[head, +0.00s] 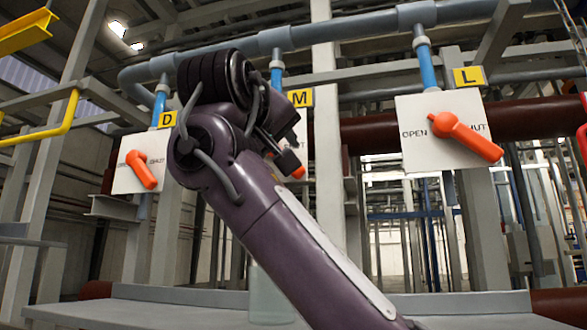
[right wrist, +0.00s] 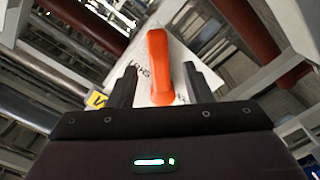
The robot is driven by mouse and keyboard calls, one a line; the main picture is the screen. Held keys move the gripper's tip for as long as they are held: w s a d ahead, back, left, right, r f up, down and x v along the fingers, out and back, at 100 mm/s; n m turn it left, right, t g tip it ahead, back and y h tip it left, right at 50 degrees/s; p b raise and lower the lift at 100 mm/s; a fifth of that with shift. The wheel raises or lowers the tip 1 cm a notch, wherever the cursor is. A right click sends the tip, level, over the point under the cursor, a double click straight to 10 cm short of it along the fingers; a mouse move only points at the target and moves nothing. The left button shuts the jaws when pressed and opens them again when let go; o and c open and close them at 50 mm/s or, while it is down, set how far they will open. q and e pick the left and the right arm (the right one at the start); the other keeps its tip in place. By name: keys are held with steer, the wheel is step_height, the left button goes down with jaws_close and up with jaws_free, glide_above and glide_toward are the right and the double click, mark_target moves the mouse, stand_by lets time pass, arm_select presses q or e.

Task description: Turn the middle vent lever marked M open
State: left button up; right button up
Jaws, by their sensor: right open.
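The M vent lever is orange, and only its tip (head: 299,173) shows in the head view, below my right gripper (head: 287,157). The rest of it and most of its white plate (head: 301,133) are hidden by my arm. The yellow M sign (head: 300,98) is above. In the right wrist view the orange lever (right wrist: 160,68) stands between the two dark fingers of my right gripper (right wrist: 159,76), which is open around it with gaps at both sides. The word SHUT shows on the plate left of the lever. My left gripper is not in view.
The D plate (head: 125,178) with its orange lever (head: 141,169) is at the left. The L plate (head: 435,158) with its orange lever (head: 466,136) is at the right. A grey pipe (head: 350,29) runs above. A grey ledge (head: 150,306) lies below.

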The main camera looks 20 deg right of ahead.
steer(key=p+x, duration=0.3)
steer(key=x, duration=0.3)
steer(key=shift+r, duration=0.1)
steer(key=shift+w+d, duration=0.1)
steer(key=c, duration=0.6)
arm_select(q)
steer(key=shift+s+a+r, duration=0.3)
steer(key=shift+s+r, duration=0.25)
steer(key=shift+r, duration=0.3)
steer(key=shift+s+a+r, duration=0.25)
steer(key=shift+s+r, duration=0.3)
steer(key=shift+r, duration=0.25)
arm_select(e)
jaws_close()
